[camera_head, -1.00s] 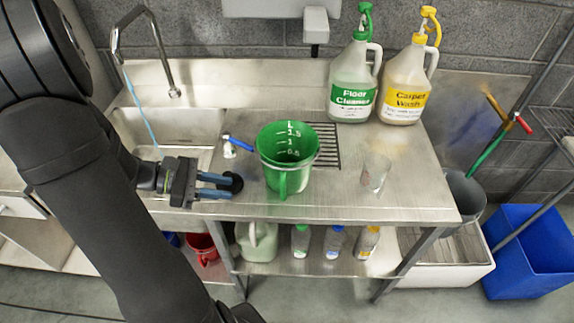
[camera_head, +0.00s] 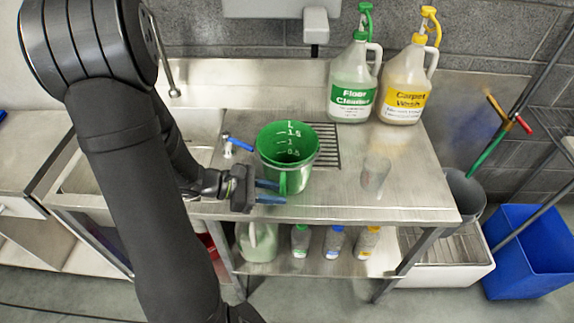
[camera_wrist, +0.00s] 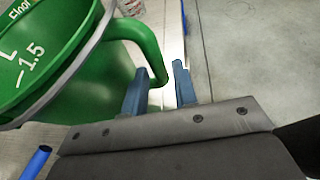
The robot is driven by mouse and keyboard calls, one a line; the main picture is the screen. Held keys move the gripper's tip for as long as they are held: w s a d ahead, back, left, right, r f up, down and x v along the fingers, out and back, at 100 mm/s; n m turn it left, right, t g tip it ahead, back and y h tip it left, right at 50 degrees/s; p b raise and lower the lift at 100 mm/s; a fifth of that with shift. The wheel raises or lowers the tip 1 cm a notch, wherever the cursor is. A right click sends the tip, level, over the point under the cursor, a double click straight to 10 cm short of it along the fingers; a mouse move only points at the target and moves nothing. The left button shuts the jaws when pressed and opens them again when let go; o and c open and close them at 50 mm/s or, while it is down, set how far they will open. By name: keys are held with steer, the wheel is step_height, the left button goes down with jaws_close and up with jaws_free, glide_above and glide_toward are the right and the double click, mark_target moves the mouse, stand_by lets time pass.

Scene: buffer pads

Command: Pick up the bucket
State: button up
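The bucket (camera_head: 288,152) is a green measuring bucket with white volume marks, standing upright on the steel counter. Its handle (camera_head: 283,183) faces the front of the counter. My gripper (camera_head: 273,192) is at the handle, low on the bucket's front left side. In the wrist view, the bucket (camera_wrist: 60,60) fills the left and its green handle (camera_wrist: 150,50) curves down close to my two blue fingers (camera_wrist: 160,85). The fingers are apart, with a gap between them. The handle's lower end is at the fingertips; I cannot tell whether it touches them.
The steel counter (camera_head: 400,200) has a drain grate behind the bucket. Floor cleaner (camera_head: 352,85) and carpet wash (camera_head: 405,85) jugs stand at the back. A clear glass (camera_head: 375,172) is to the right. A blue-handled item (camera_head: 238,144) lies left of the bucket.

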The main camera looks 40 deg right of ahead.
steer(key=shift+x, duration=1.2)
steer(key=shift+c, duration=0.3)
jaws_close()
steer(key=shift+r, duration=0.15)
